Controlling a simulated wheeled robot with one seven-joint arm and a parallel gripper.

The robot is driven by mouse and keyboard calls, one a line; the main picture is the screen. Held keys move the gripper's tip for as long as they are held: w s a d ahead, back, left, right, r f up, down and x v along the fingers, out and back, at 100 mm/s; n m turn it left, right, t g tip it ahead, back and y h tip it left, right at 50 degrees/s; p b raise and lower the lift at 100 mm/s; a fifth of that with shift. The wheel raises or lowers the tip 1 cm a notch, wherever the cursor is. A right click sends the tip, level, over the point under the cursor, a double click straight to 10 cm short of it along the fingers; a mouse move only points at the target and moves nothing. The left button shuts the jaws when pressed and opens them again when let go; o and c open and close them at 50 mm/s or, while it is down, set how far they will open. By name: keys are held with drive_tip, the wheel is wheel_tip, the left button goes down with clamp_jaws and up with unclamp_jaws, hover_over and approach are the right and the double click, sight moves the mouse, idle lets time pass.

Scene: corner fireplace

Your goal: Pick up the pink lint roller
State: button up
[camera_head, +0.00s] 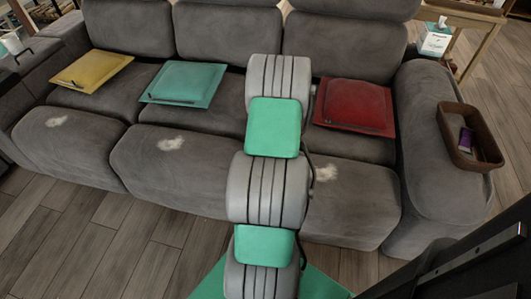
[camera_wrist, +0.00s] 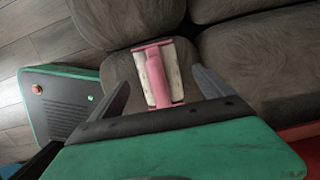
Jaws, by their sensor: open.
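The pink lint roller (camera_wrist: 156,78) shows in the wrist view, with a pink handle and pale whitish parts on both sides. My gripper (camera_wrist: 161,80) is open, with one dark finger to the left of the roller and one to the right. The roller appears between the fingers and beyond them; I see no contact and cannot tell the remaining distance. In the head view my arm stands in front of the sofa (camera_head: 185,35) and hides the roller and my gripper.
Yellow (camera_head: 92,70), teal (camera_head: 183,82) and red (camera_head: 354,104) cushions sit on the sofa, which has several pale lint patches. A brown basket (camera_head: 447,128) holding a purple item (camera_head: 466,139) rests on the right armrest. A tissue box (camera_head: 435,40) stands behind on a wooden table.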

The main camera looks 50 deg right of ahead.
drive_tip(key=f, duration=0.3)
drive_tip(key=shift+w+a+f, duration=0.1)
drive_tip(key=shift+w+a, duration=0.1)
drive_tip(key=shift+c, duration=0.4)
drive_tip(key=c, duration=1.5)
drive_tip(key=shift+o, duration=0.2)
drive_tip(key=shift+r, duration=0.55)
wheel_tip(320, 180, up, 3)
drive_tip(key=shift+d+p, duration=0.1)
drive_tip(key=shift+p, duration=0.4)
drive_tip(key=s+r, duration=0.1)
drive_tip(key=r, duration=0.1)
drive_tip(key=s+a+r+p, duration=0.1)
drive_tip(key=s+r, duration=0.1)
drive_tip(key=shift+s+r, duration=0.15)
drive_tip(key=shift+s, duration=0.15)
drive_tip(key=s+a+r+p, duration=0.1)
drive_tip(key=s+a+r, duration=0.2)
drive_tip(key=s, duration=0.7)
drive_tip(key=shift+r+p, duration=0.35)
drive_tip(key=shift+r, duration=0.55)
